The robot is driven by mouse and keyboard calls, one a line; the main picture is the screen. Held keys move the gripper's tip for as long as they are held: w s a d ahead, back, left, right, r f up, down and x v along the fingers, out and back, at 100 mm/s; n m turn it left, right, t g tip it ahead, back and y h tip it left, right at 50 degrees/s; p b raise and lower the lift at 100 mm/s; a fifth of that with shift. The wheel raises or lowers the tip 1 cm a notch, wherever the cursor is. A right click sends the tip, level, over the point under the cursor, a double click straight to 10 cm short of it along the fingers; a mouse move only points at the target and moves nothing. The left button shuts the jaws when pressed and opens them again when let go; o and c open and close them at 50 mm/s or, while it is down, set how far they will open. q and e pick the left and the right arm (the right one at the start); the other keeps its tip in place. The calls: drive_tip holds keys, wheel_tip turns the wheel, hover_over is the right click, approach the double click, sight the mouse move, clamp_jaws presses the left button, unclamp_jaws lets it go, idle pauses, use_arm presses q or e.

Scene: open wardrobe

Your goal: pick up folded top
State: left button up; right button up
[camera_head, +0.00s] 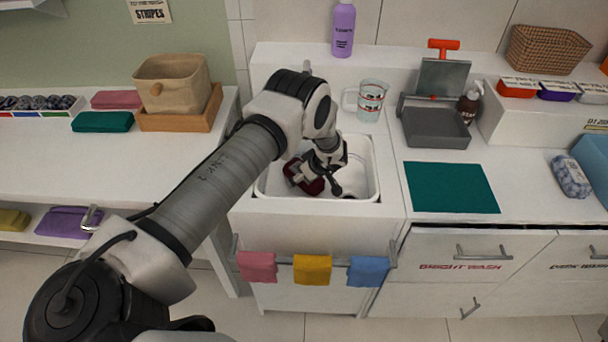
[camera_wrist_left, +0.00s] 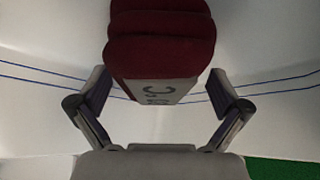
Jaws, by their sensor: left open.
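A dark red folded top (camera_head: 301,178) lies in the white sink basin (camera_head: 374,180), partly hidden by my left gripper (camera_head: 324,182). In the left wrist view the folded top (camera_wrist_left: 160,38) shows several stacked layers and a pale grey band with dark lettering. My left gripper (camera_wrist_left: 160,95) is open, with one finger on each side of the top's near end and visible gaps on both sides. My right gripper is in neither view.
The basin's walls surround the gripper closely. A clear measuring jug (camera_head: 370,101) and a purple bottle (camera_head: 343,28) stand behind it. Small cloths (camera_head: 312,269) hang on the front rail.

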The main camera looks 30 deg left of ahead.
use_arm(q)
drive_tip(key=shift+w+f, duration=0.1)
drive_tip(key=c, duration=1.4)
drive_tip(key=shift+c, duration=0.2)
